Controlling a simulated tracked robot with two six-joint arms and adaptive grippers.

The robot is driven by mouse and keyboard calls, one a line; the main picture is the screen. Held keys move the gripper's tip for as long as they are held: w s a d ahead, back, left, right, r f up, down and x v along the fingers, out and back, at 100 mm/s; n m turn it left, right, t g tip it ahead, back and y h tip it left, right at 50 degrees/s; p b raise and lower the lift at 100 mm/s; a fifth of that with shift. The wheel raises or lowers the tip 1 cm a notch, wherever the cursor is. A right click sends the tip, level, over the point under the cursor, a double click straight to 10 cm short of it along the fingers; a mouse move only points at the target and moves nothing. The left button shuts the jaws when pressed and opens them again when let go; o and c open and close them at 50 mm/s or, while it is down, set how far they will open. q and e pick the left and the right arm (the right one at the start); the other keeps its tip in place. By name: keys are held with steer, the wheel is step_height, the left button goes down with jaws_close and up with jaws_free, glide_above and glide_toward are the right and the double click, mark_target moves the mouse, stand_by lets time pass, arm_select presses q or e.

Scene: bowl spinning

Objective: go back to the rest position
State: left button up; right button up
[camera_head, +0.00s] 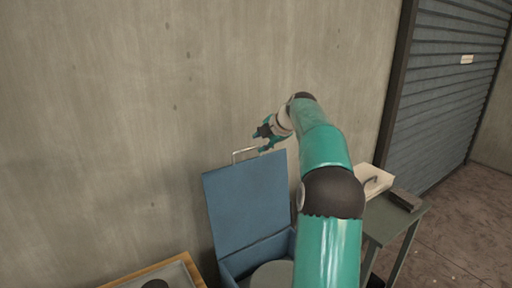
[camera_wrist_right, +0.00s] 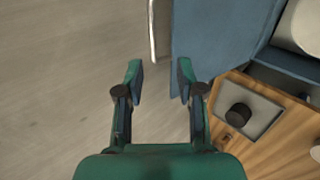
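My right gripper (camera_head: 263,140) is in the air by the top edge of a raised blue lid (camera_head: 247,205), near the lid's metal handle (camera_head: 243,152). In the right wrist view the right gripper (camera_wrist_right: 160,80) is open, with its two fingers apart and nothing between them. The handle (camera_wrist_right: 152,30) lies beyond the fingertips there, and the blue lid (camera_wrist_right: 215,40) is to its right. Whether the gripper touches the handle I cannot tell. My left gripper is not in view.
The lid stands up from a blue box (camera_head: 232,268) holding a pale round thing (camera_head: 272,274). A wooden-edged tray (camera_head: 190,262) is at lower left. A grey side table (camera_head: 385,222) carries a white case (camera_head: 370,183) and a dark block (camera_head: 405,200). A concrete wall (camera_head: 120,120) is behind.

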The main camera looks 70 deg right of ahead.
steer(key=shift+s+a+r, duration=0.3)
steer(key=shift+s+r, duration=0.1)
steer(key=shift+r, duration=0.05)
steer(key=shift+w+f, duration=0.1)
steer(key=shift+f, duration=0.05)
glide_above(249, 171)
step_height(249, 171, down, 8)
steer(key=shift+r, duration=0.2)
steer(key=shift+a, duration=0.1)
steer(key=shift+a, duration=0.1)
